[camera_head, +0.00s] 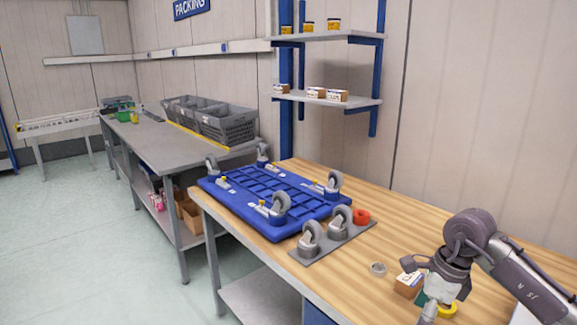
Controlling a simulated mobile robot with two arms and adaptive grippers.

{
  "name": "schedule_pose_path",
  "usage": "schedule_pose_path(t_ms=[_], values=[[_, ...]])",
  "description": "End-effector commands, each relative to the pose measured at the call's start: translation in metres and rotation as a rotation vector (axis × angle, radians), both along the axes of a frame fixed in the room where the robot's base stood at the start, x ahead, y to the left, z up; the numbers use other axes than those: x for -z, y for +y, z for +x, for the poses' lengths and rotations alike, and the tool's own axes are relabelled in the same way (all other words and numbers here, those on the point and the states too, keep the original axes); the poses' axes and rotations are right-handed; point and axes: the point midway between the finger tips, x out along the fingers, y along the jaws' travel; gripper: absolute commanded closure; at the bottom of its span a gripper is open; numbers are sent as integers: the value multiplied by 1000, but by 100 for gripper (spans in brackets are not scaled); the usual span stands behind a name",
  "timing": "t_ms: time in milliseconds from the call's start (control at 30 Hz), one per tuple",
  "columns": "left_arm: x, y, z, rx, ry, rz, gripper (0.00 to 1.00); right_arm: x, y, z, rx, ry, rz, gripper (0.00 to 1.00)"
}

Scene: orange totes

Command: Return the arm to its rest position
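My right arm comes in from the right edge over the near right part of the wooden table (370,268). Its gripper (432,306) points down close to the tabletop, beside a small orange-and-white box (408,284) and a yellow ring-shaped item (448,310). A teal patch shows behind the gripper; I cannot tell what it belongs to. The fingertips are partly cut off by the bottom edge, so I cannot tell whether they are open or shut, or whether they hold anything. My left gripper is not in view.
An upturned blue dolly (262,197) with casters lies on the table. A grey plate (334,240) with two casters and a red ring (361,217) are beside it. A small metal ring (378,268) lies near the gripper. Shelves (330,99) stand behind. Grey crates (228,128) sit on another bench.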

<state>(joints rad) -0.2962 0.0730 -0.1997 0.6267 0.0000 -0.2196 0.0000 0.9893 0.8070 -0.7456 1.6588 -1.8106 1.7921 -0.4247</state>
Motion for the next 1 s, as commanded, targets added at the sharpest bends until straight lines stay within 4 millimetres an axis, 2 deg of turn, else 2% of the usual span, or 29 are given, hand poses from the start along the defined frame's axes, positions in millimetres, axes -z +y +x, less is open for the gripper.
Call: schedule_pose_path(t_ms=[267,367,400,467,500,600,700,800,900,967,1000], values=[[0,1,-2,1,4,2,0,11,93,-9,-38,-43,346,16],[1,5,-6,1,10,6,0,4,142,-19,-24,-49,559,16],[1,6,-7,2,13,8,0,-2,163,-24,-8,-46,669,16],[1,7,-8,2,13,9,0,-18,195,-32,34,-36,855,16],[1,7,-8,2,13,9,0,-31,213,-37,78,-22,988,16],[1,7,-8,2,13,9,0,-71,238,-43,233,27,1316,16],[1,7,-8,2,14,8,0,-105,237,-39,452,98,1615,16],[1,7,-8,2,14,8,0,-124,214,-27,730,189,1876,16],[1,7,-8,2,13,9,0,-119,176,-13,1066,291,2081,16],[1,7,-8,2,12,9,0,-103,150,-7,1295,355,2171,16],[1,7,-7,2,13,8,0,-88,132,-5,1456,397,2215,16]])
